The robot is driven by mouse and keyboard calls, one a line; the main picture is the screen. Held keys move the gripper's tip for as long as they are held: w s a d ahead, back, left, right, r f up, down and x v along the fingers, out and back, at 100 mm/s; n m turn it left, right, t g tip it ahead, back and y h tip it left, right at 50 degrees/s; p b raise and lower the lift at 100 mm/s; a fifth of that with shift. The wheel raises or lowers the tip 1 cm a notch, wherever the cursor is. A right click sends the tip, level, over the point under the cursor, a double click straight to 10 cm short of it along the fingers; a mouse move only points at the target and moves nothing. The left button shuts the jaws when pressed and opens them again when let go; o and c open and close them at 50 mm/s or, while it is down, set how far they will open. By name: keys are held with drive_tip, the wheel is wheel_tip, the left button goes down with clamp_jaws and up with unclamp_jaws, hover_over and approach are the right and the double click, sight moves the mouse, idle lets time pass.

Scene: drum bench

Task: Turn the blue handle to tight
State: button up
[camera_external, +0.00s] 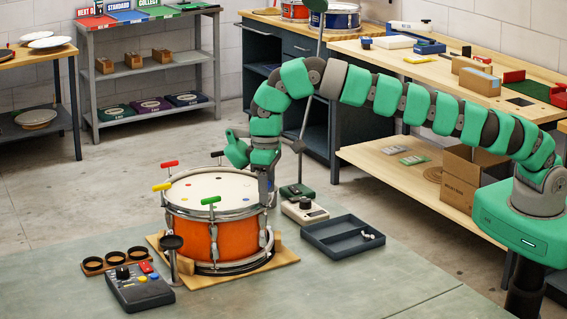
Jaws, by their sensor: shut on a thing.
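The orange drum (190,235) stands upright on a wooden board, with a white head and a metal rim. Coloured T-shaped handles stand around its rim: red (170,163) at the back left, yellow (162,186) at the left and green (211,200) at the front. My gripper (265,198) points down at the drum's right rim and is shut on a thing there. No blue handle shows; the spot at the gripper is covered by its fingers, so its angle cannot be seen.
A dark tray (342,236) with small white pieces lies right of the drum. A white device (304,211) stands between them. A control box (139,287) and a wooden holder with black cups (115,261) lie at the front left. The front right floor mat is clear.

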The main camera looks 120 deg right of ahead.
drive_tip(key=m, duration=0.3)
drive_tip(key=shift+w+r+m, duration=0.15)
drive_tip(key=shift+m, duration=0.25)
drive_tip(key=m, duration=0.3)
drive_tip(key=shift+m+p, duration=0.3)
drive_tip(key=shift+p, duration=0.1)
drive_tip(key=m, duration=0.3)
drive_tip(key=shift+r+m+p, duration=0.1)
drive_tip(key=shift+m+p, duration=0.2)
drive_tip(key=shift+p, duration=0.1)
drive_tip(key=m, duration=0.3)
drive_tip(key=shift+m+p, duration=0.3)
drive_tip(key=shift+p, duration=0.1)
drive_tip(key=m+p, duration=0.1)
drive_tip(key=m, duration=0.5)
drive_tip(key=shift+c, duration=0.2)
drive_tip(key=m+p, duration=0.1)
drive_tip(key=m, duration=0.4)
drive_tip(key=shift+m, duration=0.4)
drive_tip(key=shift+o, duration=0.2)
